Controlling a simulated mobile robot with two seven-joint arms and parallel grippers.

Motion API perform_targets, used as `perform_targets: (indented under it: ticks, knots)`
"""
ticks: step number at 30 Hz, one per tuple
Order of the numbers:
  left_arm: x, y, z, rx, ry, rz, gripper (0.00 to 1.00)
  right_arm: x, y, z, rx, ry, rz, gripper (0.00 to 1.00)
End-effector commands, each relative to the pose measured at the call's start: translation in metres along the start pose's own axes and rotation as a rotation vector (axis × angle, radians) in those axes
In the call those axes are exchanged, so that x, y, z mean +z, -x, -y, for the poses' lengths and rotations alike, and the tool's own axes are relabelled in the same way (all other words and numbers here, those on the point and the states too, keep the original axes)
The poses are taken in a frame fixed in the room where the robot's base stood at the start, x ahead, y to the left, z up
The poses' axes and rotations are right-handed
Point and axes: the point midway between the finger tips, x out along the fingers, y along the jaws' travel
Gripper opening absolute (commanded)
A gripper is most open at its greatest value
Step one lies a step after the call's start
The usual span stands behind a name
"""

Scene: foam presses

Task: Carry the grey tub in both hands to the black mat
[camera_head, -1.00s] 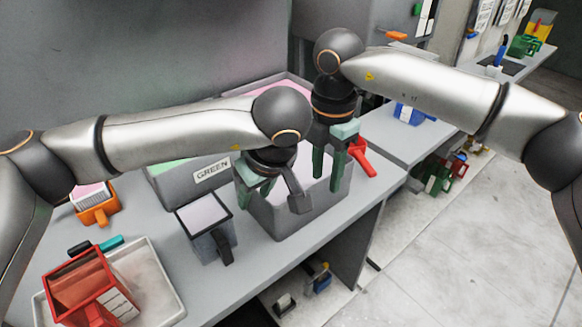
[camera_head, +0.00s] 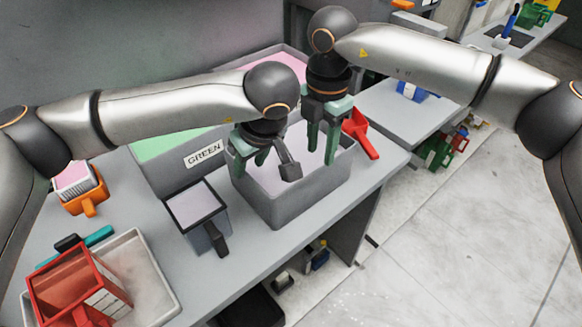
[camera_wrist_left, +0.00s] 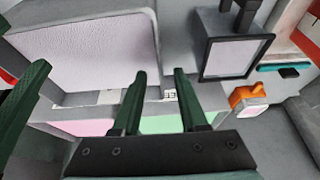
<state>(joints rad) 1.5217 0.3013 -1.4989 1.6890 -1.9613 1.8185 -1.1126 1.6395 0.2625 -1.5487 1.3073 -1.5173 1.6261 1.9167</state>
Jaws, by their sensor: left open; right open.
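The grey tub (camera_head: 277,208) stands on the grey bench with pale pinkish-white contents; it also shows in the left wrist view (camera_wrist_left: 72,87). My left gripper (camera_head: 251,165) is open at the tub's left wall, and its green fingers (camera_wrist_left: 160,75) show in the left wrist view near that wall's rim. My right gripper (camera_head: 322,157) is open, fingers pointing down over the tub's back right part. I cannot tell whether either gripper touches the tub. A dark patch (camera_head: 492,32) on the far table looks like the black mat, partly under a blue item.
A grey jug (camera_head: 203,217) stands close left of the tub, a red scoop (camera_head: 361,134) close right. A bin labelled GREEN (camera_head: 183,166) stands behind. A tray (camera_head: 160,290) with a red container is front left. Open floor (camera_head: 460,260) lies to the right.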

Motion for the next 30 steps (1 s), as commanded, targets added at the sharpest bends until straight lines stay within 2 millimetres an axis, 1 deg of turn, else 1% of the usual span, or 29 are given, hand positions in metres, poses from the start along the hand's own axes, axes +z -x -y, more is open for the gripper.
perform_targets:
  ticks: [1, 3, 9, 12, 15, 20, 28, 29, 30]
  knots:
    - [0.000, -0.011, 0.001, -0.004, 0.003, 0.002, 0.42, 0.000, -0.012, 0.001, -0.005, 0.000, -0.002, 0.42]
    - [0.000, -0.026, 0.001, -0.005, 0.003, 0.002, 0.42, 0.000, -0.026, 0.001, -0.004, 0.000, -0.001, 0.42]
    - [0.000, -0.063, 0.001, -0.003, 0.003, 0.001, 0.42, 0.000, -0.063, 0.001, -0.004, -0.001, -0.001, 0.42]
    - [0.000, -0.077, 0.001, -0.003, 0.002, 0.000, 0.42, 0.000, -0.077, 0.001, -0.003, -0.001, -0.001, 0.42]
    - [0.000, -0.087, 0.001, -0.002, 0.003, 0.001, 0.42, 0.000, -0.087, 0.000, -0.001, -0.001, 0.000, 0.42]
    - [-0.001, -0.094, 0.000, -0.001, 0.002, -0.001, 0.42, 0.000, -0.095, 0.001, -0.002, -0.001, 0.000, 0.42]
    - [-0.001, -0.095, 0.000, 0.000, 0.002, -0.001, 0.42, 0.000, -0.096, 0.000, -0.001, -0.001, 0.000, 0.42]
    - [-0.001, -0.095, 0.000, 0.000, 0.002, -0.001, 0.41, 0.000, -0.096, 0.000, -0.001, -0.001, 0.000, 0.41]
    - [-0.001, -0.095, 0.000, 0.000, 0.002, -0.001, 0.37, 0.000, -0.095, 0.000, -0.001, -0.001, 0.000, 0.37]
